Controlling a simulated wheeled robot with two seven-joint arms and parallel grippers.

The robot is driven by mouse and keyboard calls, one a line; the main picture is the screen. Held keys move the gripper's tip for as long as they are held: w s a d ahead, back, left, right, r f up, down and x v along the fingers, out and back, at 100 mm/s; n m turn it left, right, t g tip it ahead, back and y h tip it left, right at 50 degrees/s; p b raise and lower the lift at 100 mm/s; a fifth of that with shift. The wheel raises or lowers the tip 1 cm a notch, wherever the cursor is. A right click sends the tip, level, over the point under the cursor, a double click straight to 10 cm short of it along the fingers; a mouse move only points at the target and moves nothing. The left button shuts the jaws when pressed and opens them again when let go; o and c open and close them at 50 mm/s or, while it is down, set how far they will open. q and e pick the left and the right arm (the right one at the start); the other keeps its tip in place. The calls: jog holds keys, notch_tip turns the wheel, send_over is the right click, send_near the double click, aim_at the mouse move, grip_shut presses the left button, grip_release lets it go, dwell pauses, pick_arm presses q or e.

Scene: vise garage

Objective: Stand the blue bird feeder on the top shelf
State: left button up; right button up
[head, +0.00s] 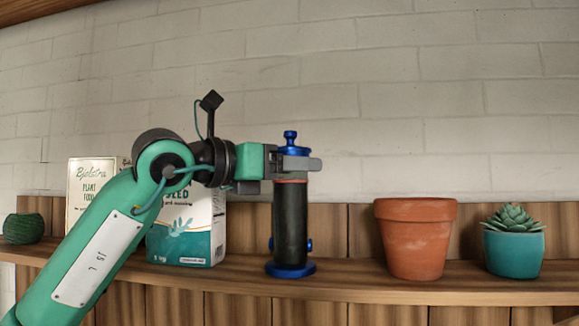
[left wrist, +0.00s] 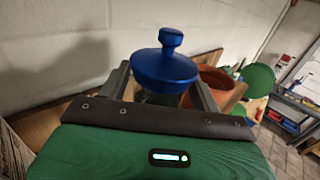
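The bird feeder (head: 290,218) stands upright on the wooden shelf, at about its middle in the head view. It has a dark tube, a blue lid with a knob, blue side pegs and a round blue base. Its lid also shows in the left wrist view (left wrist: 165,68). My left gripper (head: 298,163) reaches in from the left, level, just under the lid. In the left wrist view its fingers lie on either side of the feeder. The lid hides where they meet it, so I cannot tell whether they press on it. My right gripper is not in view.
On the shelf (head: 400,285), a seed box (head: 205,235) and a plant food box (head: 88,175) stand left of the feeder. A terracotta pot (head: 416,240) and a succulent in a teal pot (head: 514,250) stand right. A brick wall rises behind.

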pick_arm(q)
jog(key=shift+o, duration=0.4)
jog(key=shift+r, duration=0.25)
jog(key=b+v, duration=0.6)
jog(key=v, duration=0.6)
jog(key=shift+f, duration=0.1)
